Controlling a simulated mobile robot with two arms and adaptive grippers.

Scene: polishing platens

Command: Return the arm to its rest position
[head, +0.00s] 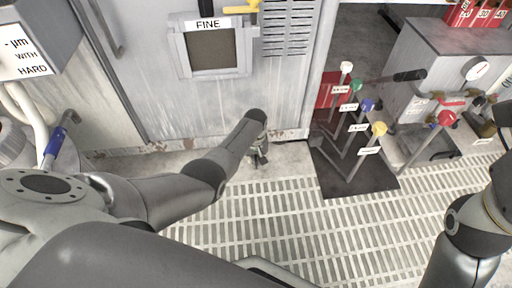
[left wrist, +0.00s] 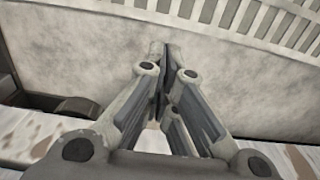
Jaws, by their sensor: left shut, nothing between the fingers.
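My left arm comes in from the left in the head view and reaches toward the grey cabinet. My left gripper (head: 260,158) hangs at its end, over the pale floor strip by the cabinet's foot. In the left wrist view the gripper (left wrist: 162,60) is shut, with its fingertips together and nothing between them. It points at bare, mottled floor. My right arm shows at the right edge of the head view, but its gripper is out of the picture.
Several colour-knobbed levers rise from a dark base plate (head: 340,185) to the right. A grey machine (head: 455,55) stands beyond them. A slatted floor grating (head: 300,225) lies in front.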

